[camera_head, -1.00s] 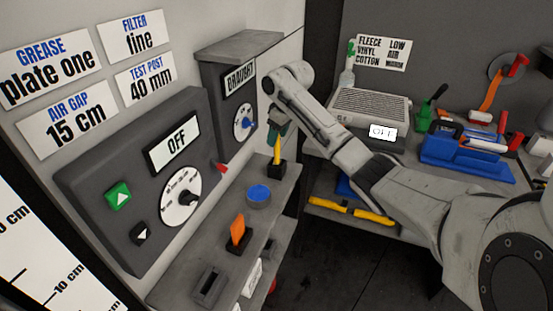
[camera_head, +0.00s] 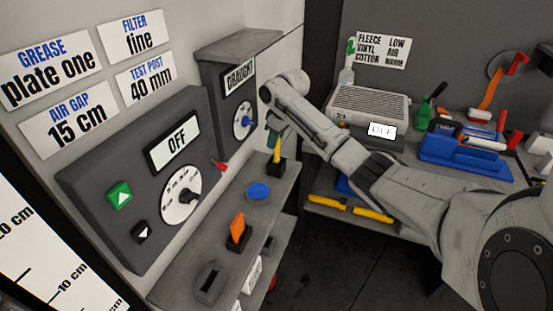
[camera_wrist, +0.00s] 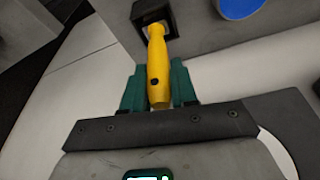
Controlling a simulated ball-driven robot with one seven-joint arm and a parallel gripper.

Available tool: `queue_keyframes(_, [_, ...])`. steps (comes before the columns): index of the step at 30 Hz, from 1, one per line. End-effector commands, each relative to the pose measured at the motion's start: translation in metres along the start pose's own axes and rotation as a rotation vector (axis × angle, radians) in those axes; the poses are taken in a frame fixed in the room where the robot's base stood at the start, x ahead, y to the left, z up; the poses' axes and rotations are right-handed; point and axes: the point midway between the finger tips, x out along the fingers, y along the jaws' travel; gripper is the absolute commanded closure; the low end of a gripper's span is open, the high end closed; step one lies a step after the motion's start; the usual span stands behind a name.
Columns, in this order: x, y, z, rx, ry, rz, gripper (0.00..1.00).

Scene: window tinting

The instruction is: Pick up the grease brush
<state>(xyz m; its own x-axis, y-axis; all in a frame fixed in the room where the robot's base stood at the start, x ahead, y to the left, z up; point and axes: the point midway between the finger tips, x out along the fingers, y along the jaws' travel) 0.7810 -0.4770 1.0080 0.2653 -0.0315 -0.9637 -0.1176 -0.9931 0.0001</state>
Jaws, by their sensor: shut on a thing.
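The grease brush, seen by its yellow handle (camera_wrist: 157,55), stands in a black holder (camera_wrist: 153,18) at the top of the wrist view. In the head view the yellow handle (camera_head: 277,151) rises from the black holder (camera_head: 276,168) on the grey shelf. My gripper (camera_wrist: 158,88) has a green finger on each side of the handle and is shut on it. In the head view my gripper (camera_head: 271,139) is partly hidden behind my arm. The brush's lower end is hidden in the holder.
On the grey shelf (camera_head: 205,262) are a blue round thing (camera_head: 258,190) and an orange piece (camera_head: 238,226) in a black holder. The control panel (camera_head: 130,190) stands close behind. A workbench with a blue tool holder (camera_head: 465,160) is at right.

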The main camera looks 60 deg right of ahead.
Motion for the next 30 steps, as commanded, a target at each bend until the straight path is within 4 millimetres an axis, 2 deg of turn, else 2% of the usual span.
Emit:
queue_keyframes(11, [-0.001, 0.000, 0.000, 0.000, 0.001, 0.001, 1.00])
queue_keyframes(17, [-0.008, 0.001, 0.002, 0.000, 0.003, 0.001, 1.00])
queue_keyframes(29, [-0.069, 0.001, -0.016, -0.001, 0.004, 0.002, 1.00])
queue_keyframes(30, [-0.069, 0.003, -0.008, 0.003, 0.002, -0.001, 1.00])
